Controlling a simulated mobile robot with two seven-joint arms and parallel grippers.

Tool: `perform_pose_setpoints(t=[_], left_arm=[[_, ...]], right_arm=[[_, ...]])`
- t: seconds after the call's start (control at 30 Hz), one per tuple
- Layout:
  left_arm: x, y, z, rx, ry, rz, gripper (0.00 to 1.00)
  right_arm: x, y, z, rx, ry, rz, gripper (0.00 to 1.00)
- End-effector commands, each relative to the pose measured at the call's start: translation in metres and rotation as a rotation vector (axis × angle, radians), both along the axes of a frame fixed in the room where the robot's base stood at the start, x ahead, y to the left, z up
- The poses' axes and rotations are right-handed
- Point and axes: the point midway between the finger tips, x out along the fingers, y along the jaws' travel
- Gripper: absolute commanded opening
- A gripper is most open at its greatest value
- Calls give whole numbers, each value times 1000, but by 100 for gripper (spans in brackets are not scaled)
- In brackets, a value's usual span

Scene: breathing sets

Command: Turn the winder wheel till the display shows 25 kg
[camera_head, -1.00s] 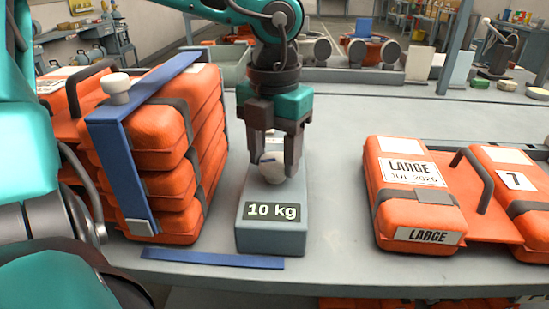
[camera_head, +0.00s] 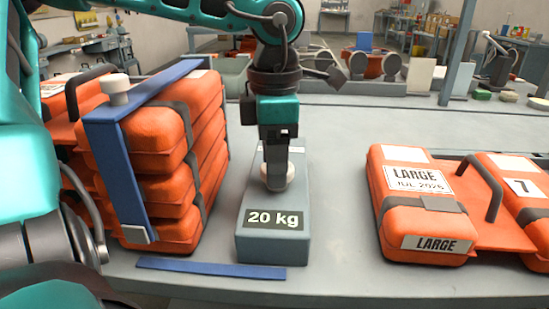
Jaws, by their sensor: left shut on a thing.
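The winder (camera_head: 262,245) is a grey box on the table, and its front display (camera_head: 275,219) reads 20 kg. Its pale winder wheel (camera_head: 277,178) sits on top of the box, partly hidden by the fingers. My left gripper (camera_head: 276,165) points straight down over the box and is shut on the wheel. It is turned so that one finger largely hides the other. My right gripper is not in view.
A stack of orange cases (camera_head: 166,198) under a blue strap frame (camera_head: 131,170) stands close left of the winder. Orange cases labelled LARGE (camera_head: 425,205) lie to the right. A flat blue strip (camera_head: 210,268) lies in front. Bare table separates the winder from the right-hand cases.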

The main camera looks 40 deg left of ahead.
Motion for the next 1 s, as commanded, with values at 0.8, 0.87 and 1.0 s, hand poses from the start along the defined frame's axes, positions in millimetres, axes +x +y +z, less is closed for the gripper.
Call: perform_pose_setpoints(t=[0.8, 0.87, 1.0], left_arm=[[2, 0, 1, -2, -6, -186, 23], [2, 0, 1, -2, -6, -185, 23], [2, 0, 1, -2, -6, -185, 61]], right_arm=[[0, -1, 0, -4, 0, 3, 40], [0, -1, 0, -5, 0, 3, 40], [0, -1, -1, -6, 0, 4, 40]])
